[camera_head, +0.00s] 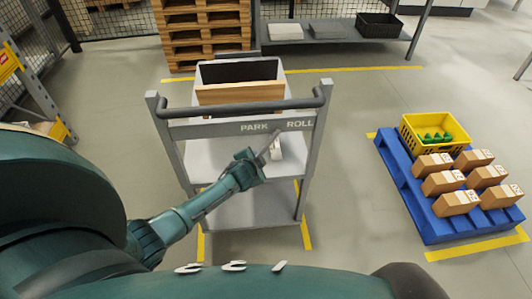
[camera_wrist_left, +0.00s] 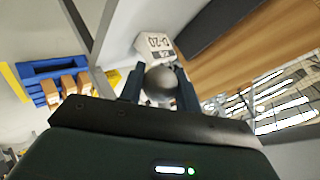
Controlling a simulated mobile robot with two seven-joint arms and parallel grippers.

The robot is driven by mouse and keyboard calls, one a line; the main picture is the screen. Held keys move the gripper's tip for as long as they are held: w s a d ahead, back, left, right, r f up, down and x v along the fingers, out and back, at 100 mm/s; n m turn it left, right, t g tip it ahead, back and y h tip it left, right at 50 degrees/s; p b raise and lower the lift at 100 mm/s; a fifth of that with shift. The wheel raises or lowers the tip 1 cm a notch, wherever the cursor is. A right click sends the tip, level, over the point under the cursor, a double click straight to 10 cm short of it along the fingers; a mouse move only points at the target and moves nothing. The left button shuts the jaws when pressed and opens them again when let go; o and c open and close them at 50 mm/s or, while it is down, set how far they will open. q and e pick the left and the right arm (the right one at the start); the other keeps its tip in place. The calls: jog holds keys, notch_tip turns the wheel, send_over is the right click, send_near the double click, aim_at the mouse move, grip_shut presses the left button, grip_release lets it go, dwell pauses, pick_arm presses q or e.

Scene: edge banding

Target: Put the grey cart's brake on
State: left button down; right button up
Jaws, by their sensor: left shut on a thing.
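The grey cart (camera_head: 240,208) stands in front of me, with a dark push bar along its near top edge. The words PARK, on the left, and ROLL, on the right, are printed on its front rail (camera_head: 230,130). A grey brake lever (camera_head: 269,148) slants up and right from my left gripper (camera_head: 250,165) to the rail, its upper end between the two words. In the left wrist view, my left gripper (camera_wrist_left: 160,88) is shut on a round grey knob (camera_wrist_left: 159,84). Its fingers hide part of the lever. My right gripper is not in view.
A white labelled block (camera_wrist_left: 154,43) is close behind the knob. A blue pallet (camera_head: 415,205) with cartons and a yellow crate (camera_head: 412,135) stands right; floor between is clear.

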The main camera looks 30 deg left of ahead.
pick_arm(q)
jog(key=shift+s+a+r+m+g+y+p, duration=0.45)
jog(key=shift+s+a+r+y+p, duration=0.2)
jog(key=shift+a+p, duration=0.35)
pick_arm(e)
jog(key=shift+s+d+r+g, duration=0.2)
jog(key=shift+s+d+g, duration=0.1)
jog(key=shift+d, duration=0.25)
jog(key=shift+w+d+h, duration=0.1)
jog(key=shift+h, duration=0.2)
pick_arm(q)
jog(key=c, duration=1)
grip_release()
jog(key=shift+c, duration=0.2)
jog(key=shift+d, duration=0.1)
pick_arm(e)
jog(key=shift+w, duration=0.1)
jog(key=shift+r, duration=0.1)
